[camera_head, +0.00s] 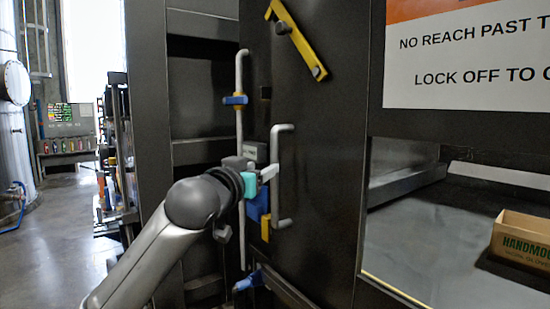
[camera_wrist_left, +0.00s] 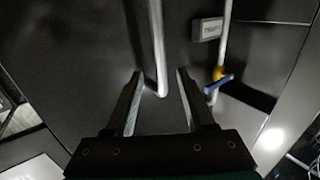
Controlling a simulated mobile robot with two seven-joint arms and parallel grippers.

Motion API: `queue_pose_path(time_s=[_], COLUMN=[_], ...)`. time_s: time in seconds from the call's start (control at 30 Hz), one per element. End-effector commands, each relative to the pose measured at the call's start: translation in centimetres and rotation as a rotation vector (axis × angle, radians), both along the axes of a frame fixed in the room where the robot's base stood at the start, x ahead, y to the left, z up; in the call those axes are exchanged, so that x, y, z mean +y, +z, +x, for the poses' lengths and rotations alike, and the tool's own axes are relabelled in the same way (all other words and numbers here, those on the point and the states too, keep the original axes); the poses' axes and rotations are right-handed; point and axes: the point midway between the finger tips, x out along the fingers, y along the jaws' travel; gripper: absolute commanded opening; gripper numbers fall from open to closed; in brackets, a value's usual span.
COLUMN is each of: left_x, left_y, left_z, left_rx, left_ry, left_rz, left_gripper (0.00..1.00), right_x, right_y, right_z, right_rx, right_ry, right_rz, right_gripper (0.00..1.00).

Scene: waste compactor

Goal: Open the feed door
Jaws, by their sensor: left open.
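The feed door (camera_head: 335,150) is a dark upright panel in the head view, and looks closed. Its grey vertical bar handle (camera_head: 276,150) stands out from the panel on bent ends. A yellow lever (camera_head: 298,42) sits slanted on the upper part of the door. My left gripper (camera_head: 270,172) is open beside the handle at about its mid-height. In the left wrist view, the handle bar (camera_wrist_left: 158,50) lies between the two fingertips of the open gripper (camera_wrist_left: 160,75), with no visible grip on it. I cannot tell how deep the bar sits between them. My right gripper is out of view.
A white warning sign (camera_head: 465,65) is at the upper right. Below it, an open bay holds a cardboard box (camera_head: 520,240). Open floor (camera_head: 70,235) lies at the left.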

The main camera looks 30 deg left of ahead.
Motion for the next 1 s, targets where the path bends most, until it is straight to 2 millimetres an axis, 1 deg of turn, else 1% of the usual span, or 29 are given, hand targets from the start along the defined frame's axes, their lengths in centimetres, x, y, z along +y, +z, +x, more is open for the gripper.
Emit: queue_pose_path(time_s=[0.03, 0.2, 0.5, 0.7, 1.0], left_x=[0.2, 0.7, 1.4, 1.7, 1.7], left_y=[0.2, 0.2, 0.1, 0.0, 0.0], left_z=[0.8, 3.3, 7.1, 8.4, 8.7], left_rx=[0.001, 0.000, 0.000, 0.000, -0.001], left_ry=[0.002, 0.001, 0.000, 0.001, 0.000], left_rz=[-0.002, -0.001, 0.000, 0.002, 0.002], left_gripper=[0.55, 0.55, 0.55, 0.55, 0.55], right_x=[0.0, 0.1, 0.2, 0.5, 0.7], right_y=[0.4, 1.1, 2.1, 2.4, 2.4], right_z=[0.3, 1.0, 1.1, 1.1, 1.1], right_rx=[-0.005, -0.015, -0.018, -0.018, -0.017], right_ry=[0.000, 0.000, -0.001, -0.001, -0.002], right_rz=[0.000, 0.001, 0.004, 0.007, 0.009], right_gripper=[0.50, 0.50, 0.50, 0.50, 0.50])
